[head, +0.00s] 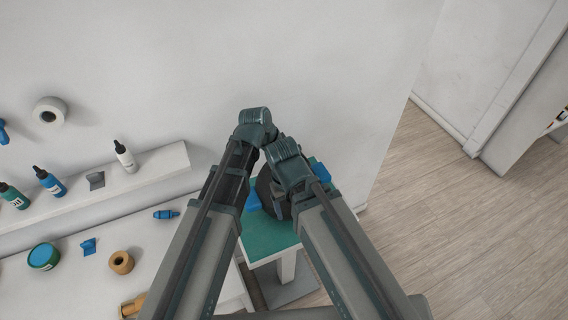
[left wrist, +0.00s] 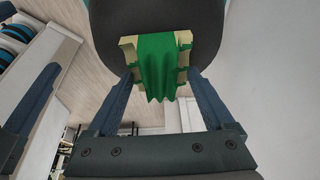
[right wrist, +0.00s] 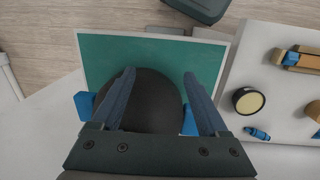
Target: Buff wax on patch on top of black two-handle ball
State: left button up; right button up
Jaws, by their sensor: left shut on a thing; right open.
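The black ball (right wrist: 150,98) sits on a green-topped stand (right wrist: 205,62), with a blue handle (right wrist: 84,104) on its left and another (right wrist: 190,118) on its right. In the head view my arms mostly hide the ball (head: 267,190). My left gripper (left wrist: 160,78) is shut on a green ridged cloth piece with cream blocks (left wrist: 157,66). The held piece is in front of the ball (left wrist: 205,30); I cannot tell whether they touch. My right gripper (right wrist: 158,73) is open above the ball, its fingers overlapping it in view. No wax patch shows.
A white bench at left holds a green tin (head: 43,257), a blue block (head: 89,246) and a tan ring (head: 121,262). A wall shelf carries several bottles, including a white one (head: 124,157). A tape roll (head: 49,111) hangs above. Wooden floor is open at right.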

pick_arm(q)
jog(key=shift+w+d, duration=0.25)
jog(key=shift+d, duration=0.45)
jog(key=shift+w+d, duration=0.2)
jog(key=shift+d, duration=0.45)
jog(key=shift+f, duration=0.1)
jog(key=shift+r, duration=0.2)
jog(key=shift+f, duration=0.1)
jog(key=shift+f, duration=0.1)
jog(key=shift+a, duration=0.1)
